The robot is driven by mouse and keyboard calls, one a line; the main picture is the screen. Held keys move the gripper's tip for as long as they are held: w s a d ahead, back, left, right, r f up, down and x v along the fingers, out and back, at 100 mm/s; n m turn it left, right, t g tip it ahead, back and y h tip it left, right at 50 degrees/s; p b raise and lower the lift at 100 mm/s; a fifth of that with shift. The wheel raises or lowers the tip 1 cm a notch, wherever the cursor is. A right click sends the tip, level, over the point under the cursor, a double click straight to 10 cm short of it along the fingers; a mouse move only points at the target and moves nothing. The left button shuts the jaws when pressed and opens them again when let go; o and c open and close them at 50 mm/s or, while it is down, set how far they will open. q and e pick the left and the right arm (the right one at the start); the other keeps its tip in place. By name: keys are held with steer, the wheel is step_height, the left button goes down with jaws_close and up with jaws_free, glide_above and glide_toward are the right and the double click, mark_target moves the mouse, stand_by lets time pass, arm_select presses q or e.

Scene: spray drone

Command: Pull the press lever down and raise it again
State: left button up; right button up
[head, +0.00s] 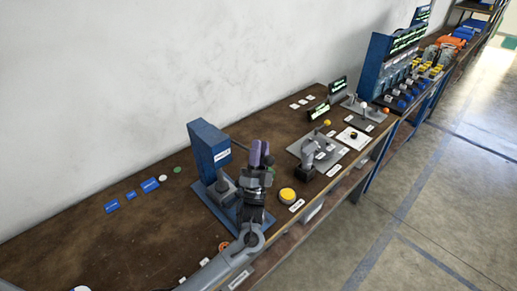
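The blue press (205,145) stands upright on a blue base plate at the middle of the bench. A thin dark rod, which looks like its lever (239,144), sticks out from its right side near the top. My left gripper (260,152) is right of the press, with its purple fingers pointing up at the rod's outer end. The fingers are close together and hide that end, so I cannot tell whether they grip it. A green part shows just beside the fingers. My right gripper is not in view.
A yellow button (287,195) sits right of my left gripper. A grey device with a black base (305,171) stands beyond it. A tall blue panel (376,65) stands farther back. The bench's left part is mostly clear.

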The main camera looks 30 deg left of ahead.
arm_select(q)
steer(key=shift+o, duration=1.1)
steer(key=shift+f, duration=0.4)
steer(key=shift+s+d+r, duration=0.1)
steer(key=shift+r, duration=0.05)
steer(key=b+v, duration=0.1)
steer(key=v, duration=1)
steer(key=shift+r, duration=0.1)
